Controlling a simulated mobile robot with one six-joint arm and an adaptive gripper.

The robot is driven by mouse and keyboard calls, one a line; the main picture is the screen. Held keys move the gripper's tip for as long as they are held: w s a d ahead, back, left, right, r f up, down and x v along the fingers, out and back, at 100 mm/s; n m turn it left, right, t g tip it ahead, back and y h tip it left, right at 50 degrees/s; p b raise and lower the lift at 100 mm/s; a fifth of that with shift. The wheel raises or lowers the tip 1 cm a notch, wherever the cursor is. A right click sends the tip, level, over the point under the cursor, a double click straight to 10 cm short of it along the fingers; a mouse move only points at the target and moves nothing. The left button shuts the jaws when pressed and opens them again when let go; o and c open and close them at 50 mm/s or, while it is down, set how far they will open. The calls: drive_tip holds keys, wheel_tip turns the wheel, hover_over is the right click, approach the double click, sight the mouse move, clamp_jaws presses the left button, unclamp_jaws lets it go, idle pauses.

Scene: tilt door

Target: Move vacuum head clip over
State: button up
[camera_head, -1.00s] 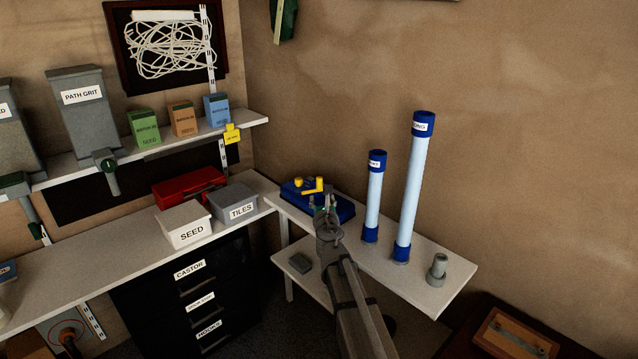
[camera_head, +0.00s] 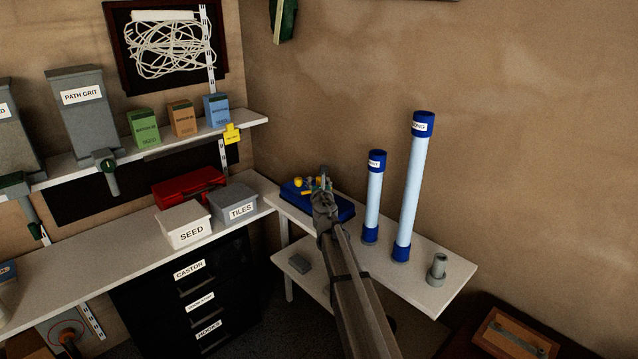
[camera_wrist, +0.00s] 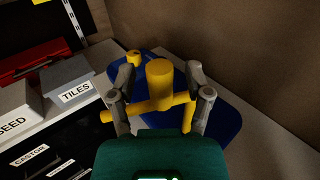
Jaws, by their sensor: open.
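The blue vacuum head (camera_head: 342,209) lies on the white side table. It fills the middle of the wrist view (camera_wrist: 222,122). A yellow clip-like piece (camera_wrist: 159,84) stands on it, with an upright round post and a crossbar low down. A smaller yellow knob (camera_wrist: 134,57) sits farther back left. My gripper (camera_wrist: 159,72) is open, with one finger on each side of the yellow post; I cannot tell if they touch the crossbar. In the head view my gripper (camera_head: 321,184) covers much of the yellow piece.
Two clear tubes with blue ends, one short (camera_head: 373,200) and one tall (camera_head: 409,190), stand right of my arm. A grey fitting (camera_head: 437,269) is near the table's right end. The TILES box (camera_head: 233,204), SEED box (camera_head: 184,226) and red case (camera_head: 188,187) are left.

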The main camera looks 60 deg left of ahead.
clamp_jaws()
idle(0.3)
